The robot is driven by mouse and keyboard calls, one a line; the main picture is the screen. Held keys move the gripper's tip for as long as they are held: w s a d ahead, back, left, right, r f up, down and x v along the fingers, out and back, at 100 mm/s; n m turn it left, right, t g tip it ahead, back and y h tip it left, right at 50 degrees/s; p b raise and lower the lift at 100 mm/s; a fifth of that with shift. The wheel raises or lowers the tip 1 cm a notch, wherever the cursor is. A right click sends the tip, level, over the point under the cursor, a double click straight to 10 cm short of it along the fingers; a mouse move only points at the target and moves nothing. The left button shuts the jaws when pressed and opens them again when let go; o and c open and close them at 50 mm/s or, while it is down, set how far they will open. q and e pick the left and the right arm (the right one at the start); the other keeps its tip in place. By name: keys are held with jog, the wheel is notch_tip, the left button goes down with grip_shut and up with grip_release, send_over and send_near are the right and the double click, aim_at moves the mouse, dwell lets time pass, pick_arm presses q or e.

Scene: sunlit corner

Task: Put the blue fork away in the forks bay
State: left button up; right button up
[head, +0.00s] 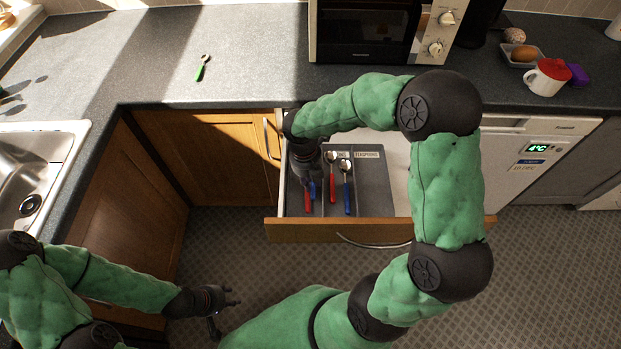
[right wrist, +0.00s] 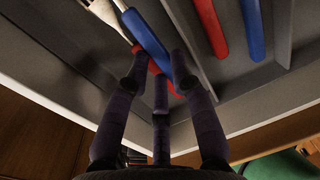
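The blue fork (right wrist: 148,38) lies in the leftmost visible bay of the open drawer's cutlery tray (head: 375,190), across a red handle (right wrist: 136,49). Only a little of its blue handle shows below my right gripper in the head view (head: 312,189). My right gripper (right wrist: 158,62) is low over that bay, its fingers spread on both sides of the blue handle with small gaps. That bay's label is hidden by my gripper. My left gripper (head: 226,299) is open and empty, over the floor left of the drawer.
A red spoon (head: 332,178) and a blue spoon (head: 347,185) lie in the neighbouring bay. The bay labelled teaspoons looks empty. A green-handled utensil (head: 203,68) lies on the counter. The drawer front (head: 300,231) and tray dividers stand close to my right gripper.

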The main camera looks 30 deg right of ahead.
jog(key=shift+o, duration=1.2)
jog(key=shift+r, duration=0.1)
notch_tip(320, 180, up, 13)
jog(key=a+p, duration=0.1)
jog(key=p, duration=0.3)
jog(key=shift+w+p, duration=0.35)
jog(key=shift+w, duration=0.05)
